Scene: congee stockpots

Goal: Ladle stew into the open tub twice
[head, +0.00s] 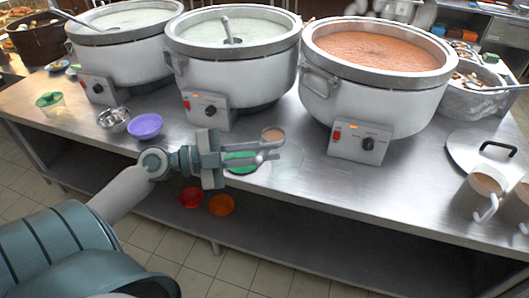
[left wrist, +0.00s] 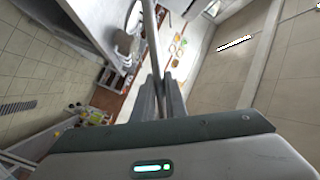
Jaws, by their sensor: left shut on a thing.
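My left gripper (head: 268,152) is shut above the front of the steel table, in front of the gap between the middle and right pots. It is shut on a grey ladle handle (left wrist: 150,40), which runs up from the fingers in the left wrist view. A small round bowl with brownish content (head: 273,133), apparently the ladle's, shows just beyond the fingertips. The right pot (head: 315,95) holds orange-brown stew (head: 375,47). A faint clear shape, possibly the open tub (head: 288,166), is beside the fingers; its outline is unclear. A green lid (head: 240,162) lies partly behind the gripper. My right gripper is not in view.
Two pots of pale congee (head: 120,55) (head: 225,75) stand left. A purple bowl (head: 145,126), metal bowls (head: 114,119) and a green-lidded tub (head: 50,101) are at the left. A pot lid (head: 487,152) and mugs (head: 487,184) are at the right. Red and orange bowls (head: 221,205) sit below.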

